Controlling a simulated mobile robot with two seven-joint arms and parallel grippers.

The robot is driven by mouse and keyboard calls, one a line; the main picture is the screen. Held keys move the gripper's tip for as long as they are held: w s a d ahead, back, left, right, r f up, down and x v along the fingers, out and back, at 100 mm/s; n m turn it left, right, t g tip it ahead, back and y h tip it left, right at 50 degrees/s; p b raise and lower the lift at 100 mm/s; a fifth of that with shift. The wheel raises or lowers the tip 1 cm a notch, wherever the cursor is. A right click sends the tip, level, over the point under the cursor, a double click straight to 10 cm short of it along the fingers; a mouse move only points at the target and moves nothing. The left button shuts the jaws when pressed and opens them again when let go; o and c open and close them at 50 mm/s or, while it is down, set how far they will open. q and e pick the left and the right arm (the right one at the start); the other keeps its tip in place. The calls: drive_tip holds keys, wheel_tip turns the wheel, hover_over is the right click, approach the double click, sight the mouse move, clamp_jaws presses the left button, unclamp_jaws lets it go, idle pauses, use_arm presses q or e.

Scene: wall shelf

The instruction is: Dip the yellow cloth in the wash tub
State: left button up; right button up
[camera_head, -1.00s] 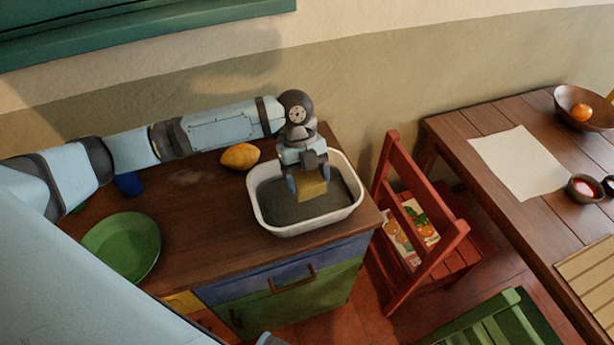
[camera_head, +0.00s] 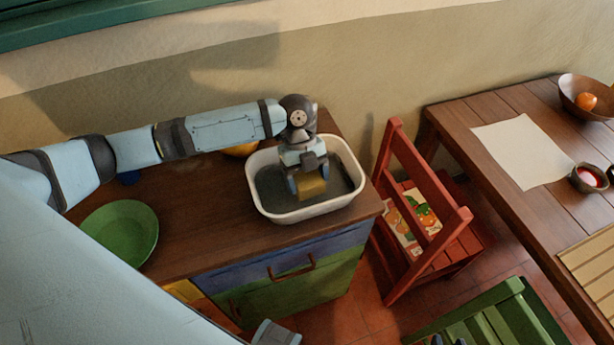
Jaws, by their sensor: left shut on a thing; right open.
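The white wash tub (camera_head: 304,216) stands on the right end of the wooden counter and holds dark grey water (camera_head: 270,190). My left gripper (camera_head: 308,182) is inside the tub's outline, pointing down, shut on the yellow cloth (camera_head: 313,189). The cloth is a small mustard-yellow block at the dark water. Its lower edge looks to be at or just in the surface; I cannot tell how deep. My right gripper (camera_head: 448,341) shows only as dark fingertips at the bottom edge, apart and empty, in front of the green chair.
A green plate (camera_head: 120,232) lies on the counter (camera_head: 200,225) at left. A yellow fruit (camera_head: 242,149) is mostly hidden behind my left arm. A red chair (camera_head: 425,225) stands right of the counter. A table (camera_head: 465,118) with bowls and paper is at right.

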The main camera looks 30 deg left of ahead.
sight(307, 178)
use_arm(q)
drive_tip(key=shift+f+b, duration=0.3)
drive_tip(key=shift+f, duration=0.55)
idle(0.8)
drive_tip(key=shift+f, duration=0.1)
idle(0.7)
drive_tip(key=shift+s+f, duration=0.1)
idle(0.5)
wheel_tip(307, 178, up, 12)
drive_tip(key=p, duration=1)
drive_tip(key=shift+f, duration=0.25)
drive_tip(key=shift+r+p, duration=0.35)
drive_tip(key=shift+p, duration=0.2)
